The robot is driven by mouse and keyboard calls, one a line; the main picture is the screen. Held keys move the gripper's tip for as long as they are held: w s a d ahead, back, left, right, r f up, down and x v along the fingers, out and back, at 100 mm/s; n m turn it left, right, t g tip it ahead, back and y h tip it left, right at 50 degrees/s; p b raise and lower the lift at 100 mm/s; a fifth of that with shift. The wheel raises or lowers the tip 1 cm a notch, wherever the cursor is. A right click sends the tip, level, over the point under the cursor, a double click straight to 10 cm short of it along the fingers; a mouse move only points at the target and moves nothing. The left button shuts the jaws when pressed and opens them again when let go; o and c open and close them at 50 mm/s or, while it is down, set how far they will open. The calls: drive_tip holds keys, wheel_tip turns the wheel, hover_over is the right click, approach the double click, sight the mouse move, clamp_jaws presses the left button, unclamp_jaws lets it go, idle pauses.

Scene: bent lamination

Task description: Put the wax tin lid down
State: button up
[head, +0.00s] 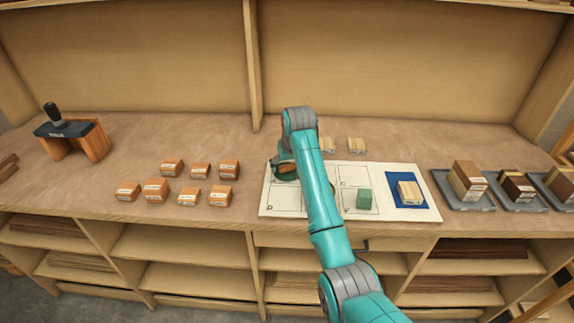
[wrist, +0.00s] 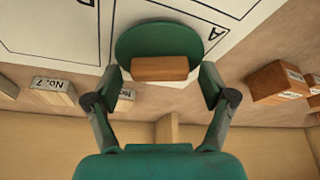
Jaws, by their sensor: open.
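The wax tin lid appears to be the round dark green disc (wrist: 135,42) in the wrist view. An orange-brown wooden bar (wrist: 160,68) lies across its near part; I cannot tell whether it is fixed to the disc. The disc is at the square marked A on the white board (head: 331,180), and seems flat; contact is unclear. My gripper (wrist: 160,82) is open, its two fingers apart on either side of the bar. In the head view the disc (head: 274,169) shows at the board's left, partly hidden by my arm.
A green block (head: 364,198) and a pale block (head: 409,191) on a blue patch are on the board's right. Several orange blocks (head: 157,187) stand to the left. Grey trays (head: 465,203) with blocks are at right. Two pale blocks (head: 356,145) stand behind the board.

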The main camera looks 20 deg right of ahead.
drive_tip(key=v, duration=1.2)
drive_tip(key=shift+r, duration=0.1)
